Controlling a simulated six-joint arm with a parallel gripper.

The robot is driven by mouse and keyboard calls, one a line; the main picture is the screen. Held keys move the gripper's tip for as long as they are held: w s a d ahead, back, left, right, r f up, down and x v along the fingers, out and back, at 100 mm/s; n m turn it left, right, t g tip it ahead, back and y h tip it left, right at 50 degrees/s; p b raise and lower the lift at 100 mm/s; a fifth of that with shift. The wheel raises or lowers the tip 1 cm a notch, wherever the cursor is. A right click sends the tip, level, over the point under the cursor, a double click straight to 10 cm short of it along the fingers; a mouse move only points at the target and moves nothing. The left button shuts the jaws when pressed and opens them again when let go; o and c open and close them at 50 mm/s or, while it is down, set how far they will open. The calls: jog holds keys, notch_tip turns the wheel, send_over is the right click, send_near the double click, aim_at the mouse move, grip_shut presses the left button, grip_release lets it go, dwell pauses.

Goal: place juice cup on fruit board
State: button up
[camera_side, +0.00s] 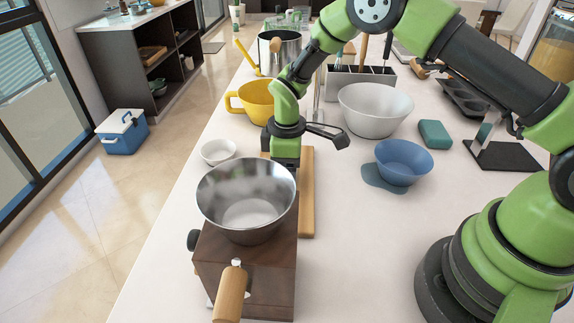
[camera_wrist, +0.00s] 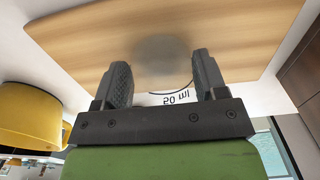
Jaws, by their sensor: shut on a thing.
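The fruit board, a light wooden board (camera_side: 306,190), lies on the counter behind and right of the wooden box, partly hidden by my arm and the metal bowl. In the wrist view the board (camera_wrist: 85,35) fills most of the upper picture. My gripper (camera_wrist: 160,72) points down over it, its dark fingers apart with the juice cup (camera_wrist: 174,98) between them. Only a small part of the cup shows, with upside-down "50 ml" lettering. I cannot tell if the cup touches the board. In the side view my gripper (camera_side: 285,165) is partly behind the metal bowl, which hides its fingertips and the cup.
A metal bowl (camera_side: 246,190) sits on a dark wooden box (camera_side: 250,268) in front. A small white bowl (camera_side: 218,151) and yellow pot (camera_side: 256,101) stand left of my arm. A large white bowl (camera_side: 375,108), blue bowl (camera_side: 403,160) and teal block (camera_side: 435,134) are right.

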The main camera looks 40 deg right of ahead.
jog(key=shift+f, duration=0.15)
jog(key=o, duration=0.9)
